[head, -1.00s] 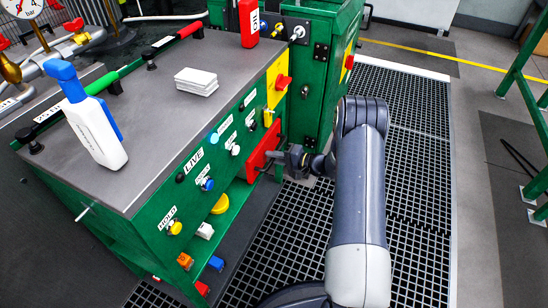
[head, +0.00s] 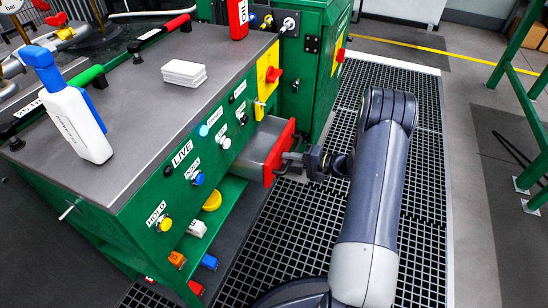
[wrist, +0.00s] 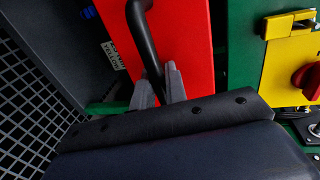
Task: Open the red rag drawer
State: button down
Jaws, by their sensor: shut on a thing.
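The red rag drawer (head: 281,152) stands partly pulled out of the green console in the head view, its grey metal side showing behind the red front. Its red front also fills the upper middle of the wrist view (wrist: 190,40). A dark bar handle (wrist: 146,38) runs down the front. My gripper (head: 298,162) is at the drawer front in the head view. In the wrist view its two grey fingers (wrist: 160,86) are shut on the handle, one on each side. The drawer's inside is mostly hidden.
The green console (head: 140,195) carries buttons and a yellow panel with a red knob (head: 272,75). A white and blue bottle (head: 75,120) and white cards (head: 184,73) are on its top. A green cabinet (head: 318,60) stands beyond the drawer. Grating floor (head: 310,235) lies clear in front.

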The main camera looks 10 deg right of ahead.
jog(key=f+b+v, duration=0.1)
jog(key=v, duration=0.7)
jog(key=shift+f, duration=0.35)
jog(key=shift+s+d, duration=0.1)
jog(key=shift+d, duration=0.05)
jog(key=c, duration=1.8)
grip_release()
jog(key=p+v, duration=0.2)
jog(key=v, duration=0.8)
jog(key=shift+s+d, duration=0.2)
jog(key=shift+d, duration=0.1)
jog(key=shift+r, duration=0.1)
